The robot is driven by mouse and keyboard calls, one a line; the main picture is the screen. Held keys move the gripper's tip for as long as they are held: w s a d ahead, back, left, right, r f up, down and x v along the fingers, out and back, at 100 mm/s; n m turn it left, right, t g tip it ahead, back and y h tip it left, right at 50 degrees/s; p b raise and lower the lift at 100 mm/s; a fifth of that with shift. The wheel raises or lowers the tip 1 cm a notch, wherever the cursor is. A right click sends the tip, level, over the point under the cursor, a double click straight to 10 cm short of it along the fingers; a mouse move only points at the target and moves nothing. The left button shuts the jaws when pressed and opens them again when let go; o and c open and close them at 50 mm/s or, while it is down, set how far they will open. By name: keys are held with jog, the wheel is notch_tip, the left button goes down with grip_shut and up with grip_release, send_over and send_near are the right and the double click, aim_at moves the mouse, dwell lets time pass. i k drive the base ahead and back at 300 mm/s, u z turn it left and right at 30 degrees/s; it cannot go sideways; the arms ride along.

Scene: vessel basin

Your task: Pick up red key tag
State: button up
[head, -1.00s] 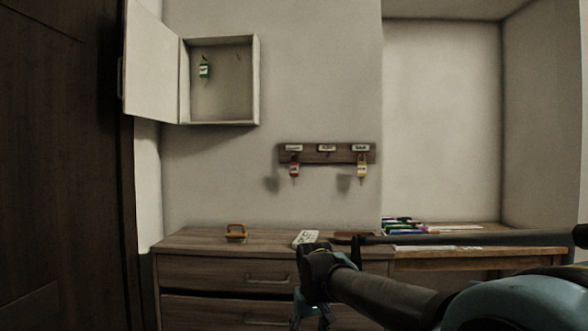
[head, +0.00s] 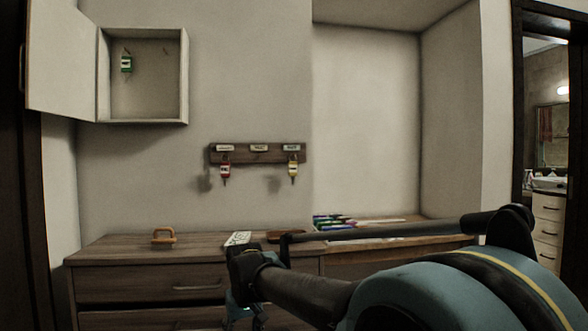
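The red key tag (head: 225,170) hangs from the left hook of a dark wooden key rack (head: 256,153) on the wall. Its key points down below it. A yellow key tag (head: 293,169) hangs from the right hook; the middle hook is empty. My gripper (head: 245,318) is partly in view at the bottom, below and in front of the rack and apart from the red tag. Its fingers are small, dark and cut off by the frame edge, so I cannot tell whether it is open or shut.
An open white wall cabinet (head: 185,80) holds a green key tag (head: 126,63). Below the rack stands a wooden dresser (head: 110,249) with an orange padlock-like object (head: 164,236) and a white card (head: 238,238). Several coloured items (head: 334,221) lie at right. A doorway is far right.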

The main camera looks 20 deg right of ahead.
aim_at(224, 165)
jog(key=u, duration=2.25)
jog(key=k, duration=1.4)
jog(key=z, duration=0.5)
